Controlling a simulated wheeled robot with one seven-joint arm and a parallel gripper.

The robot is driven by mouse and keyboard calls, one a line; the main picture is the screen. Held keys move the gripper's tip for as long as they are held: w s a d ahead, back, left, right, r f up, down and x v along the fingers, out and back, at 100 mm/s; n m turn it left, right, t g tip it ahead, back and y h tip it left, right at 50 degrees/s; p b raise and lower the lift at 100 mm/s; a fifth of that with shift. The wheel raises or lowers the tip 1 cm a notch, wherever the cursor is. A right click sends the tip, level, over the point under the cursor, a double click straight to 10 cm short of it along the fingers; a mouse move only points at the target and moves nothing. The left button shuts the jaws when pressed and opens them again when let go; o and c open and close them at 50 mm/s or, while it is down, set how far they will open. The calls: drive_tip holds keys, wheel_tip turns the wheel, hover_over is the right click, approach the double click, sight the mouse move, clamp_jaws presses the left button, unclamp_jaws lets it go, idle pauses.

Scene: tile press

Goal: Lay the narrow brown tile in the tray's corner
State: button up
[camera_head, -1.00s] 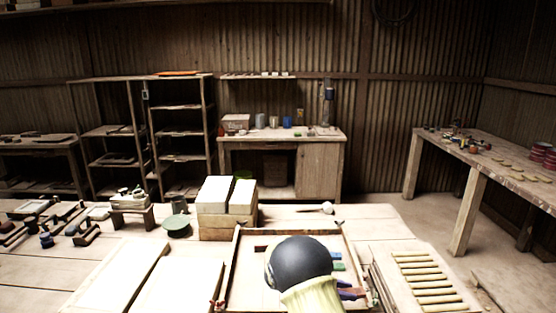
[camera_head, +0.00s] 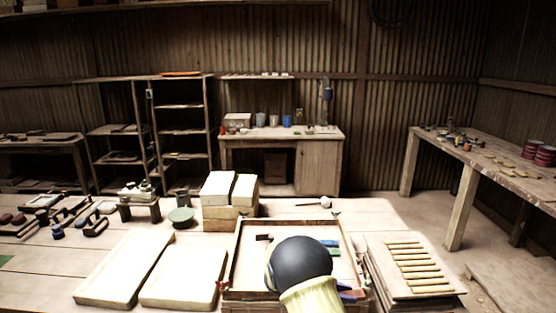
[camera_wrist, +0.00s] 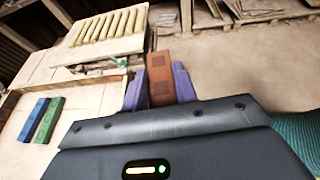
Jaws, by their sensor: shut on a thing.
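The narrow brown tile (camera_wrist: 160,78) stands out between the two purple fingers of my gripper (camera_wrist: 160,88) in the wrist view. The gripper is shut on it. The wooden tray (camera_head: 233,260) is at the front middle of the table in the head view, and my dark, round arm part covers much of it. In that view the held tile is hidden or cannot be made out. In the wrist view the tile points toward the tray's edge side; its height above the tray cannot be told.
Blue (camera_wrist: 33,118) and green (camera_wrist: 48,120) tiles lie in the tray. A dark red piece (camera_head: 264,238) lies near its far left. A board with several yellow strips (camera_head: 418,265) is right of the tray. Pale blocks (camera_head: 230,190) stand behind it, pale slabs (camera_head: 125,270) left.

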drive_tip(key=shift+s+f+n, duration=0.2)
drive_tip(key=shift+f+n, duration=0.1)
drive_tip(key=shift+f, duration=0.25)
drive_tip(key=shift+s+a+f+t+p, duration=0.1)
drive_tip(key=shift+s+f+t+p, duration=0.2)
drive_tip(key=shift+t, duration=0.2)
drive_tip(key=s+a+f+n+t+y+p, duration=0.3)
drive_tip(key=s+f+n+t, duration=0.3)
drive_tip(key=s+f, duration=0.3)
drive_tip(key=shift+s+a+f+p, duration=0.15)
drive_tip(key=shift+s+f+p, duration=0.25)
drive_tip(key=shift+s, duration=0.7)
drive_tip(key=shift+r, duration=0.1)
wheel_tip(320, 180, down, 10)
drive_tip(key=n+t+y, duration=0.5)
drive_tip(key=n+y, duration=0.5)
drive_tip(key=shift+f+y, duration=0.25)
drive_tip(key=shift+y, duration=0.05)
